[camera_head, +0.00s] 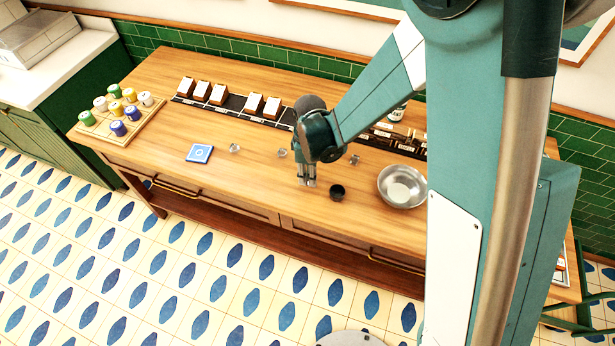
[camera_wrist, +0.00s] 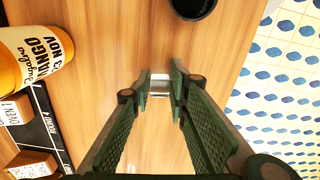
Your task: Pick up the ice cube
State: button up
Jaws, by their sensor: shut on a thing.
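My gripper (camera_head: 307,183) points down at the wooden table, left of a small black cup. In the wrist view, my gripper (camera_wrist: 160,92) has its two green fingers closed on a small clear, shiny ice cube (camera_wrist: 160,83). The cube shows between the fingertips, partly covered by them. I cannot tell whether it touches the tabletop. In the head view the held cube is too small to make out. Other small clear pieces lie on the table: one to the left (camera_head: 234,149), one just left of my gripper (camera_head: 282,153), and one to its right (camera_head: 354,159).
The black cup (camera_head: 338,192) stands close by on the right, also at the top of the wrist view (camera_wrist: 193,5). A metal bowl (camera_head: 424,191) is further right. A blue coaster (camera_head: 199,153) and a wooden tray of jars (camera_head: 92,127) are left. An orange-labelled bottle (camera_wrist: 35,58) shows in the wrist view.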

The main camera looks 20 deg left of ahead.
jog(key=shift+r, duration=0.1)
notch_tip(320, 180, up, 10)
dwell(0.8)
jog(key=shift+w+d, duration=0.1)
dwell(0.7)
jog(key=w+d+b, duration=0.1)
jog(key=w+d, duration=0.1)
jog(key=d, duration=0.8)
jog(key=w+d+r+b, duration=0.1)
jog(key=w+d, duration=0.2)
jog(key=d, duration=0.7)
jog(key=w+d+m+b, duration=0.1)
jog(key=w+d, duration=0.1)
jog(key=d, duration=0.8)
jog(key=shift+w+d+r, duration=0.3)
jog(key=shift+w+r, duration=0.05)
jog(key=shift+f+b, duration=0.3)
jog(key=shift+f, duration=2.65)
